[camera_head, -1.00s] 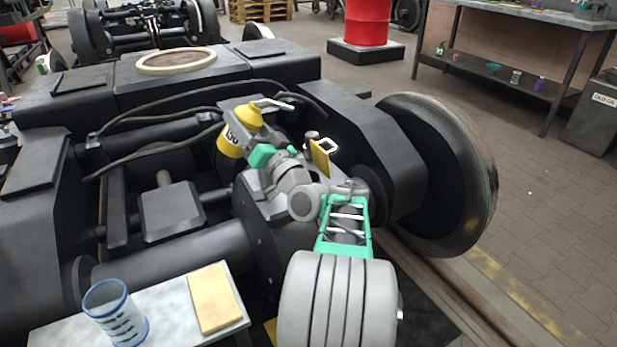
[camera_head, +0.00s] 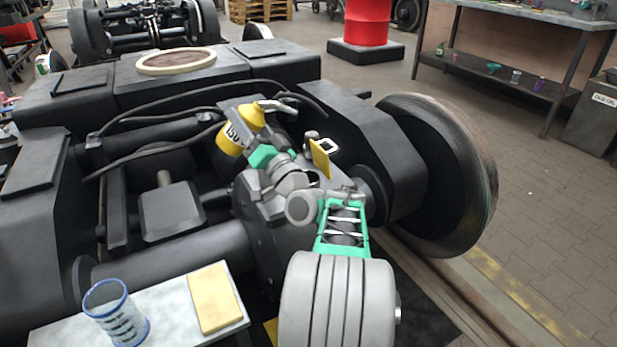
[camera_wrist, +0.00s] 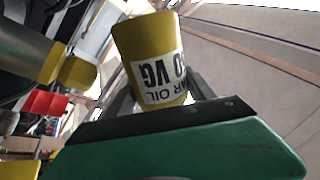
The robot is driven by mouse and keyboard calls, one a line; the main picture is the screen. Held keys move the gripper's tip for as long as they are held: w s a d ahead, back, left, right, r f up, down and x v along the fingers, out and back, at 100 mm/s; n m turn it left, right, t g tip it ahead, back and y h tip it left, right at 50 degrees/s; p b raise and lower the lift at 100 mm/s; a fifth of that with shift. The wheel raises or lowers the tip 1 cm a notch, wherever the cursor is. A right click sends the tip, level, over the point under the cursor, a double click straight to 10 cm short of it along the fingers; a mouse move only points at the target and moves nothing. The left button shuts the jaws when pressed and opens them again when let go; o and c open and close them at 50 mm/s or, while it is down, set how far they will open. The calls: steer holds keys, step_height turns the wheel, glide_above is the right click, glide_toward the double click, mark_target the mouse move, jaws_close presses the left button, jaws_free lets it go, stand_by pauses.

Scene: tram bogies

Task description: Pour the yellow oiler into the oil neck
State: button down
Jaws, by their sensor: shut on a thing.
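The yellow oiler (camera_head: 231,140), with a white label, a domed top and a silver spout (camera_head: 272,105), is held above the bogie's gearbox. It leans to the right, with its spout pointing right. My gripper (camera_head: 246,150) is shut on the oiler's body. In the wrist view the oiler (camera_wrist: 146,45) stands between the two dark fingers of my gripper (camera_wrist: 160,95). I cannot pick out the oil neck for certain in the head view. The wrist view shows a grey tube with a yellow end (camera_wrist: 76,70) left of the oiler; I cannot tell what it is.
A yellow plate with a pale ring (camera_head: 320,157) is close to the right of my wrist. Black hoses (camera_head: 160,137) cross the bogie frame behind. A large wheel (camera_head: 440,175) stands at the right. A blue-rimmed cup (camera_head: 116,312) and a yellow cloth (camera_head: 214,297) rest on a pale tabletop (camera_head: 170,318) in front.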

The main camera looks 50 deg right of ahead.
steer(key=shift+m+h, duration=0.4)
steer(key=shift+m, duration=0.3)
steer(key=shift+s+d+r+m+t+h, duration=0.15)
steer(key=shift+r+m+h, duration=0.25)
steer(key=shift+m+h, duration=0.75)
steer(key=shift+d+r+m+t+h, duration=0.1)
steer(key=shift+r+m+t+h, duration=0.2)
steer(key=shift+m+h, duration=0.8)
stand_by(5.0)
